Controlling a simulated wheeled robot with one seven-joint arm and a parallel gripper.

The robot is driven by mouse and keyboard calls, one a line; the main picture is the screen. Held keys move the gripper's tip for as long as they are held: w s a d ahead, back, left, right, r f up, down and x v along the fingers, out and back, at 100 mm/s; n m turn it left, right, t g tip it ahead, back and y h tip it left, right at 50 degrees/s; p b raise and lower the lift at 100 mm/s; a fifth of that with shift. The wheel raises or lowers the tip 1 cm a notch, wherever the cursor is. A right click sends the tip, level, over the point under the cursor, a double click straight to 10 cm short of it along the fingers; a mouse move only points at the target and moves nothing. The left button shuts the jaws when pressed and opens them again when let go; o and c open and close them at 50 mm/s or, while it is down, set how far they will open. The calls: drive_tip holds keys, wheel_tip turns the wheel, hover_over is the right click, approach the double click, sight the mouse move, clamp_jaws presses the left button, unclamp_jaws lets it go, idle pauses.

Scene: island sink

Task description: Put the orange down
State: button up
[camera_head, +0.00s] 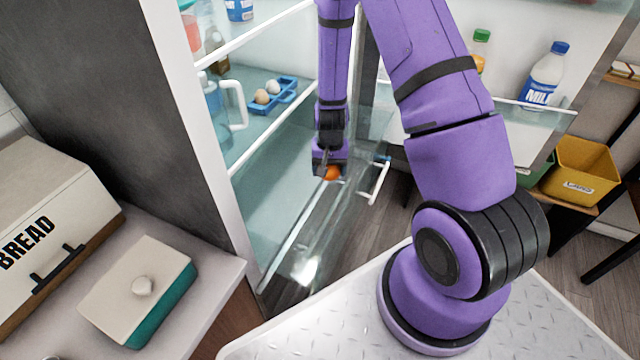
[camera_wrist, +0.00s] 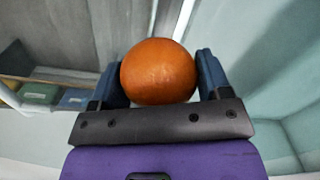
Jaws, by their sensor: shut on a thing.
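The orange (camera_head: 332,173) is a small round fruit held at the end of my arm, in front of the open fridge in the head view. In the wrist view the orange (camera_wrist: 158,71) sits between the two blue finger pads of my gripper (camera_wrist: 160,80), which is shut on it. My gripper (camera_head: 329,168) points downward in the head view and hides part of the orange. The orange is in the air beside the glass fridge shelves (camera_head: 292,128), and I cannot tell its exact height above the lower shelf.
A blue egg tray (camera_head: 272,98) and a glass pitcher (camera_head: 222,105) stand on a fridge shelf. The open door holds a milk bottle (camera_head: 545,75). A bread box (camera_head: 45,225) and a teal dish with a lid (camera_head: 140,290) are on the left counter. A yellow bin (camera_head: 580,172) stands right.

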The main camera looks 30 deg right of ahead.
drive_tip(key=shift+f, duration=3.85)
drive_tip(key=shift+f, duration=0.1)
drive_tip(key=o, duration=1)
wheel_tip(320, 180, up, 12)
drive_tip(key=shift+a+r, duration=0.1)
drive_tip(key=shift+r, duration=0.05)
